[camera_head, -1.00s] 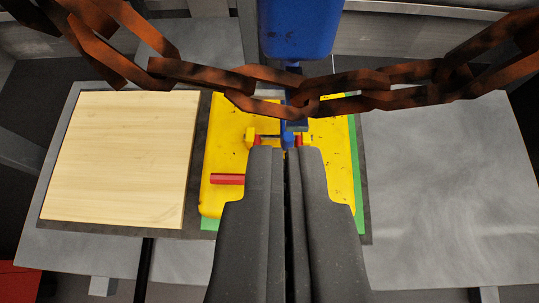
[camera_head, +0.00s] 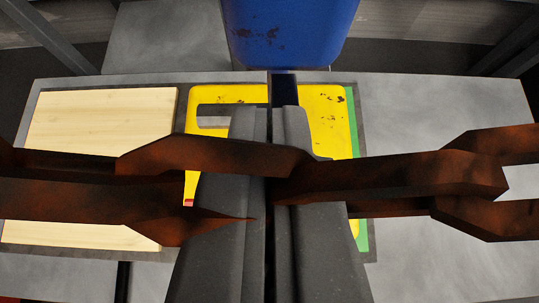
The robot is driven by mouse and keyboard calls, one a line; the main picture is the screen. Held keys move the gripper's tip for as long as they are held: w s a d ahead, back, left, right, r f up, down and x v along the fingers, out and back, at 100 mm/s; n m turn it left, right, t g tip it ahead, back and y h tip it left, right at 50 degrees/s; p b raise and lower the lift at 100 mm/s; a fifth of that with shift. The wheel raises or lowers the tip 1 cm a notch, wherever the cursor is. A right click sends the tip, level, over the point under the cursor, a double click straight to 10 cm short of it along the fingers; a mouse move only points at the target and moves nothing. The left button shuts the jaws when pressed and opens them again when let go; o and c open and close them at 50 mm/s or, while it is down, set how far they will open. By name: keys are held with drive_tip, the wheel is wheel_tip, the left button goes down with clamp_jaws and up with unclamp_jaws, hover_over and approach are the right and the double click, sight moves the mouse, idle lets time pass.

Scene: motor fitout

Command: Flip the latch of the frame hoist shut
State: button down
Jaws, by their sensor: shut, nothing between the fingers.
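A blue block (camera_head: 290,35), worn with dark spots, hangs at the top centre and is likely part of the frame hoist. A narrow dark blue shank (camera_head: 284,88) runs down from it to my fingertips. My gripper (camera_head: 277,112) is shut and empty, its tips overlapping the shank's lower end; I cannot tell whether they touch. A yellow plate (camera_head: 330,115) with a green edge lies behind and below. I cannot make out the latch; my fingers and a rusty chain (camera_head: 390,178) cover the middle of the plate.
The rusty chain crosses the whole view close to the camera, in front of my fingers. A pale wooden board (camera_head: 95,120) lies left on a grey table (camera_head: 440,115). The table's right side is bare.

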drive_tip(key=shift+w+f, duration=0.3)
drive_tip(key=shift+w, duration=0.25)
drive_tip(key=shift+w+f+b, duration=0.25)
drive_tip(key=shift+f+b, duration=0.05)
drive_tip(key=shift+b, duration=0.05)
